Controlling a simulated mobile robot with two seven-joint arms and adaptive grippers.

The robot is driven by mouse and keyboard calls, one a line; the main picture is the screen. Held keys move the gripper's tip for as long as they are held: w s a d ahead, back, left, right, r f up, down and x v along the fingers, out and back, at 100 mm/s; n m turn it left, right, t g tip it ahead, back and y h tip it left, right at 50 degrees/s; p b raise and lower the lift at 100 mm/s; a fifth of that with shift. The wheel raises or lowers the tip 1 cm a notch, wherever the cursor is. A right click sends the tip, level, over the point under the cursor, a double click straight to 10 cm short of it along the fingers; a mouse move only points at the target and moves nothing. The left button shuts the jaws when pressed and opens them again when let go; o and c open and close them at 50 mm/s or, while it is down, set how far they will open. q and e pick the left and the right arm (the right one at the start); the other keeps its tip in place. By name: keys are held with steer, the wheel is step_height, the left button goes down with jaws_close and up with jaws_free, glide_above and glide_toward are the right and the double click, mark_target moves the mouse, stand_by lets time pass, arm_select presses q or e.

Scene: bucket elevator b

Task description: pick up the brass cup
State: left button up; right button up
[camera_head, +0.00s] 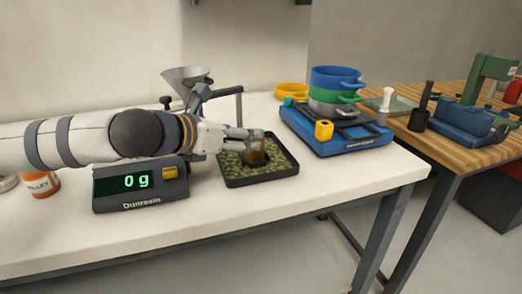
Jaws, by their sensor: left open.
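The brass cup (257,157) stands in a black tray (262,183) of green pellets on the white table. My left arm comes in from the left, over the scale. My left gripper (248,139) is open, with its fingertips at the cup's upper part. The fingers hide some of the cup's left side, and I cannot tell whether they touch it. My right gripper is not in view.
A black scale (141,186) reading 0 g stands left of the tray. A metal funnel (187,77) is behind my arm. A blue machine (336,133) with coloured sieve rings (336,79) stands to the right. The table's front right is clear.

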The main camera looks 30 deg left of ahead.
mark_target(246, 139)
arm_select(q)
steer(key=shift+w+f, duration=0.55)
steer(key=x, duration=0.2)
steer(key=b+x, duration=0.1)
steer(key=x, duration=0.1)
steer(key=shift+d+f+b, duration=0.1)
steer(key=shift+f+b, duration=0.2)
steer(key=shift+f, duration=0.15)
steer(key=shift+w, duration=0.45)
steer(key=shift+r, duration=0.2)
steer(key=c, duration=1.5)
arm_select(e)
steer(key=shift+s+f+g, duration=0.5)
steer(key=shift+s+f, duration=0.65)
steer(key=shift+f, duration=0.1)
